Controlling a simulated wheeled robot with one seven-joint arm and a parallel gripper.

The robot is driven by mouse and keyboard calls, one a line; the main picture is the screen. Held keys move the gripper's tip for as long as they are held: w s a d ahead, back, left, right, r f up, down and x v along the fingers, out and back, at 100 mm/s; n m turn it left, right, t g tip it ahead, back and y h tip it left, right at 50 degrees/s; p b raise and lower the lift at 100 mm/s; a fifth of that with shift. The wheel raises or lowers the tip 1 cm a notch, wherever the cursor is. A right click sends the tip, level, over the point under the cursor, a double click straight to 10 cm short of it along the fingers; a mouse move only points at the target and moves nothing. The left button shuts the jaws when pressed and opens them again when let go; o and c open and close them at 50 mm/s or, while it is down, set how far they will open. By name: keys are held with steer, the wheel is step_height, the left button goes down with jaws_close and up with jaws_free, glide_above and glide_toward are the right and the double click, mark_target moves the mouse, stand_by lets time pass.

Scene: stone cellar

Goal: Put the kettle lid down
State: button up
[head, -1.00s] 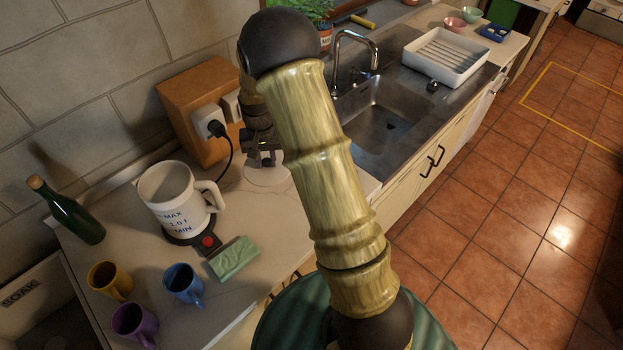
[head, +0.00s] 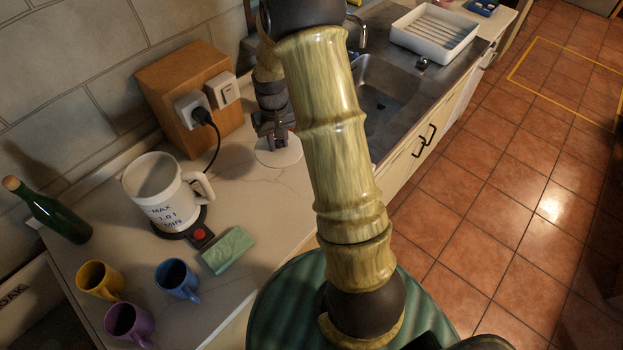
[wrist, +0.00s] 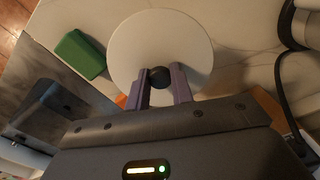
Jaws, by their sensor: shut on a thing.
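The kettle lid is a white disc with a dark knob; it shows in the head view (head: 279,151) and in the wrist view (wrist: 160,38). My gripper (wrist: 160,78) is shut on the knob, one finger on each side, and also shows small in the head view (head: 277,138). The lid lies level at or just above the countertop, right of the kettle; I cannot tell whether it touches. The white kettle (head: 157,195) stands upright without a lid on a dark base with a red switch, its handle to the right. My arm hides part of the counter.
A wooden socket box (head: 183,93) with a plug and cord stands behind the kettle. The sink (head: 378,90) is to the right. A green sponge (head: 228,250), yellow (head: 100,280), purple (head: 128,322) and blue (head: 176,280) mugs, and a green bottle (head: 50,212) surround the kettle.

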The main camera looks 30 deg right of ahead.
steer(key=s+d+f+n+b, duration=0.1)
steer(key=s+d+n+b, duration=0.1)
steer(key=s+d+n, duration=0.2)
steer(key=s+d, duration=0.1)
steer(key=d, duration=0.2)
steer(key=shift+s+d+n, duration=0.15)
steer(key=shift+s+n, duration=0.15)
steer(key=shift+s, duration=0.05)
steer(key=shift+f, duration=0.1)
steer(key=shift+f+p, duration=0.6)
steer(key=shift+f, duration=2.25)
steer(key=shift+f+p, duration=0.5)
steer(key=shift+f, duration=1.6)
